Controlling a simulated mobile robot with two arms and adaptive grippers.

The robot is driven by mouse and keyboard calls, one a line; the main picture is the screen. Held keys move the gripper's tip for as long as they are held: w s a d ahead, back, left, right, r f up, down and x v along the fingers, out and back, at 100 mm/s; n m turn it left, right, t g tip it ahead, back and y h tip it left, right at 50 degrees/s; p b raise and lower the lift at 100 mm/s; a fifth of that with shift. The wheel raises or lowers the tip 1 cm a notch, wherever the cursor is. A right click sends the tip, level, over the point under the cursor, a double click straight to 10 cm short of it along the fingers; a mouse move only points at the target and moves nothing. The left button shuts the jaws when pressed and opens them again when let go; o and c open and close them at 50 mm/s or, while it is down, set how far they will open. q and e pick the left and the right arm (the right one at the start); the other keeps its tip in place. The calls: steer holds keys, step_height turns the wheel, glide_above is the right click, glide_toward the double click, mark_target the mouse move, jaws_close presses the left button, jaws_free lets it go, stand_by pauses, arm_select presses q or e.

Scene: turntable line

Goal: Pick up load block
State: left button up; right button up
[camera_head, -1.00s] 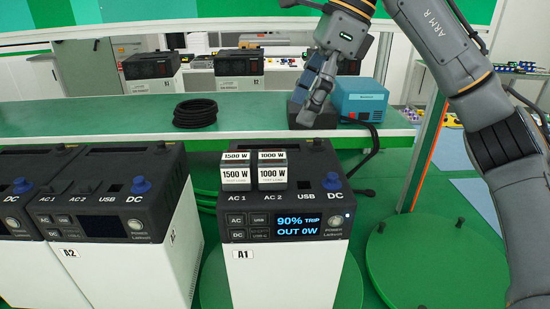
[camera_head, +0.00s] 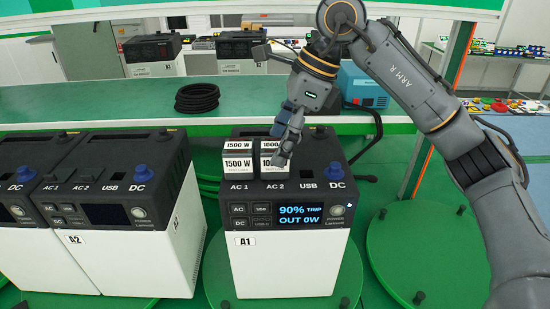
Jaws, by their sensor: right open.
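Two white load blocks with dark tops stand side by side on the black top of power station A1 (camera_head: 292,244). The left block (camera_head: 238,164) reads 1500 W. The right block (camera_head: 267,158) reads 1000 W. My right gripper (camera_head: 285,150) is open and points down at the right side of the 1000 W block, covering part of its label. I cannot tell whether the fingers touch it. The A1 display reads 90% TRIP and OUT 0W. My left gripper is not in view.
A1 stands on a green round turntable (camera_head: 225,291), with station A2 (camera_head: 130,262) close on its left. Behind is a green shelf (camera_head: 90,112) with a coiled black cable (camera_head: 197,98) and a blue box (camera_head: 362,88). Another green disc (camera_head: 420,255) at right is empty.

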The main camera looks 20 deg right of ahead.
steer(key=shift+x, duration=1.2)
jaws_close()
steer(key=shift+w+r, duration=0.1)
